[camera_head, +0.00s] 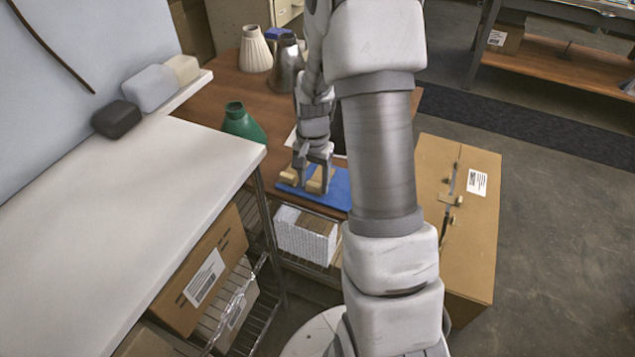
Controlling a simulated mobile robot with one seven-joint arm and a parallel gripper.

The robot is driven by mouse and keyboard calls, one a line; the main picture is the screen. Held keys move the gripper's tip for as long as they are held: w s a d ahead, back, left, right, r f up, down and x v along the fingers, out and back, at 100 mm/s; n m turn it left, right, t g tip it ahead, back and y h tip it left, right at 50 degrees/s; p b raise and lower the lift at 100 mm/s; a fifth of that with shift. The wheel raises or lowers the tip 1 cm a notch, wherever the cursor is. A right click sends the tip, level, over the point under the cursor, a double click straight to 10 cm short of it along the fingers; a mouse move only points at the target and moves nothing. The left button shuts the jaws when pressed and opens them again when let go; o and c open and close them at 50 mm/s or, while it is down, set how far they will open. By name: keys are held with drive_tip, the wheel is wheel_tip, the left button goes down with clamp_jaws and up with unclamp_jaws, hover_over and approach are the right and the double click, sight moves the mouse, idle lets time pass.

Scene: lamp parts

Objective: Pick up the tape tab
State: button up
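My gripper (314,176) points down over a blue mat (340,190) on the brown table. Its two fingers are spread apart. One tan piece (315,187) lies low between or just in front of the fingers; I cannot tell whether they touch it. Another tan piece (289,177) lies on the mat to the left of the fingers. Both pieces are small and partly covered by the gripper, and I cannot tell which, if either, is the tape tab. Small tan bits (452,200) also show on the cardboard box at the right.
A green shade (242,124), a cream shade (255,50) and a dark grey shade (285,66) stand on the brown table (215,90). A white counter (130,190) is at the left. The cardboard box (470,245) stands right of my arm, with clear floor beyond.

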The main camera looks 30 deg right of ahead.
clamp_jaws()
